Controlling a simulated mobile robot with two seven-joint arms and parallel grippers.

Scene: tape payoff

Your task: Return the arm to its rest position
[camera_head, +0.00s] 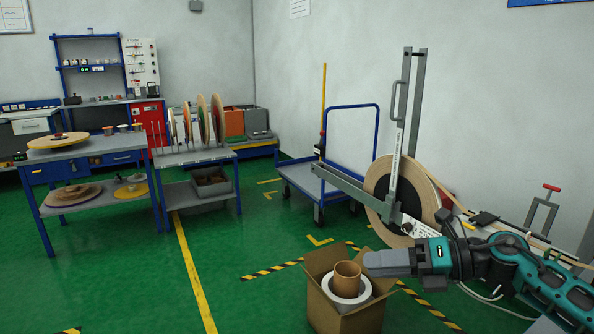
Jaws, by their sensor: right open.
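My right arm comes in from the right edge in teal and dark grey. It reaches leftward at a low height, with its grey right gripper (380,263) pointing left. The gripper is open, and nothing shows between its fingers. In the picture its tips overlap the right rim of an open cardboard box (342,315); I cannot tell the height between them. A brown cardboard tube (347,276) stands inside a white ring (345,291) in that box. Behind the gripper a large tape reel (377,186) sits on a grey metal payoff stand (411,115). My left gripper is not in view.
A blue platform cart (316,180) stands behind the stand. At the left are a blue table (97,146) with discs and a rack (195,155) with upright reels. White cables lie under my right arm. The green floor (120,280) at front left is clear.

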